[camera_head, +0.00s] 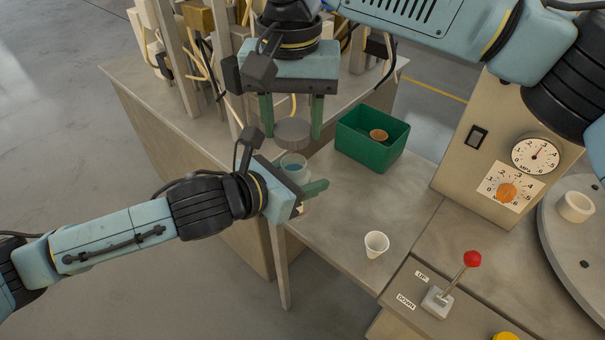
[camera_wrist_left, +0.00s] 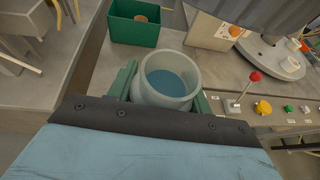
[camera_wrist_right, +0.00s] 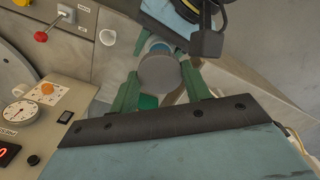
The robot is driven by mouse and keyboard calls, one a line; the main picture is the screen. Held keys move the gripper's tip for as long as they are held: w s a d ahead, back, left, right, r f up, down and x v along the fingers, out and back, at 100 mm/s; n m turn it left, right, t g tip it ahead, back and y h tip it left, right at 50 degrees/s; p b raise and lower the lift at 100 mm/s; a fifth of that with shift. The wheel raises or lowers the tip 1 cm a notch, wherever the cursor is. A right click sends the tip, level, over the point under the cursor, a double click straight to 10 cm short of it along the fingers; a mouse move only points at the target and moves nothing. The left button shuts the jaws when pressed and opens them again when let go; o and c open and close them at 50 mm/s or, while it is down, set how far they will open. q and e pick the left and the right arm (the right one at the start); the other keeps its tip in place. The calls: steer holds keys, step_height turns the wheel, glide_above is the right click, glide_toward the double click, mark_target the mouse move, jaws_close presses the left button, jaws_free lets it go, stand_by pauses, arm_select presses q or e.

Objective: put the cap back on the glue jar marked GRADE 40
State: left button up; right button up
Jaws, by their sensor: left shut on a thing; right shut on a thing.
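The open glue jar (camera_head: 293,163) is a pale, translucent pot with blue glue inside, also clear in the left wrist view (camera_wrist_left: 168,82). My left gripper (camera_head: 308,196) is shut on the jar and holds it upright beside the bench. No GRADE 40 marking is readable. The grey round cap (camera_head: 292,133) is between the fingers of my right gripper (camera_head: 291,118), which is shut on it. The cap is above the jar and apart from it in the head view. In the right wrist view the cap (camera_wrist_right: 159,74) covers much of the jar.
A green bin (camera_head: 365,143) with an orange-brown round thing inside stands on the bench. A white cup (camera_head: 376,244) stands nearer the front. A red-knobbed lever (camera_head: 460,275) and a meter box (camera_head: 505,150) are at the right. Posts and cables crowd the back left.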

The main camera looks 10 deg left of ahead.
mark_target(294, 164)
steer(key=shift+f, duration=1.6)
steer(key=shift+f, duration=0.1)
steer(key=shift+f, duration=0.8)
steer(key=shift+s+f, duration=0.1)
steer(key=shift+f, duration=0.3)
